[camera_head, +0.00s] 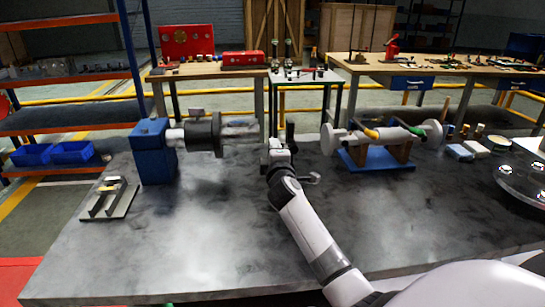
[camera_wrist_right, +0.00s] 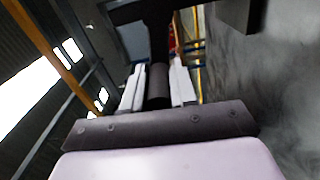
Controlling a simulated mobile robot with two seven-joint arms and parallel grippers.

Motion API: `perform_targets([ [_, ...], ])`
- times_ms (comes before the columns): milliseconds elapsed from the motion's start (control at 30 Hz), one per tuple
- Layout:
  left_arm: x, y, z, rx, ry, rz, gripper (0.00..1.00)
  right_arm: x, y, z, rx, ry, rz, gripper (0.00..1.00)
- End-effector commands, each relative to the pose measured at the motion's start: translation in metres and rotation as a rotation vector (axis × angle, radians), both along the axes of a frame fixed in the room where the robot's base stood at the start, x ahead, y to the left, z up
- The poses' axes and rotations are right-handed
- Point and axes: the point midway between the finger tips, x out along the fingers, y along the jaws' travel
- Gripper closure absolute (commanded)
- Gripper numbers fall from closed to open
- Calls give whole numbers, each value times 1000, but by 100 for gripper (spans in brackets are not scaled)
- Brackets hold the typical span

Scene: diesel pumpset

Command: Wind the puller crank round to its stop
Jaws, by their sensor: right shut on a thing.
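The puller (camera_head: 203,136) is a dark round body on a grey horizontal shaft (camera_head: 240,128), which is held by a blue block (camera_head: 152,152) at the left of the bench. The crank's dark handle (camera_head: 290,134) stands upright near the shaft's right end. My right gripper (camera_head: 277,152) is at this handle. In the right wrist view the two pale fingers (camera_wrist_right: 158,88) are shut on the dark cylindrical handle (camera_wrist_right: 158,80), one on each side. The gripper hides much of the crank arm in the head view. My left gripper is not in view.
A blue stand (camera_head: 376,160) with a pale shaft and yellow and green handles is to the right of my arm. A small metal fixture (camera_head: 109,199) lies at the front left. The front middle of the bench (camera_head: 200,240) is clear.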

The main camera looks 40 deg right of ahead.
Motion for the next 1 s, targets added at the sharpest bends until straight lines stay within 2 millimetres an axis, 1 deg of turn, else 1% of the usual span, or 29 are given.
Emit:
perform_targets([
  [33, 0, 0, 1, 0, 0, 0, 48, 0, -3, 13, 26, -39, -3, 100],
  [400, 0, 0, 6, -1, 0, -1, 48, -6, -13, 32, 325, -223, -5, 100],
  [700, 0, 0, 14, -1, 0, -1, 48, -12, -24, 44, 554, -365, -7, 100],
  [1000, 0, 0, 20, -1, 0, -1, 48, -18, -33, 49, 722, -468, -6, 100],
])
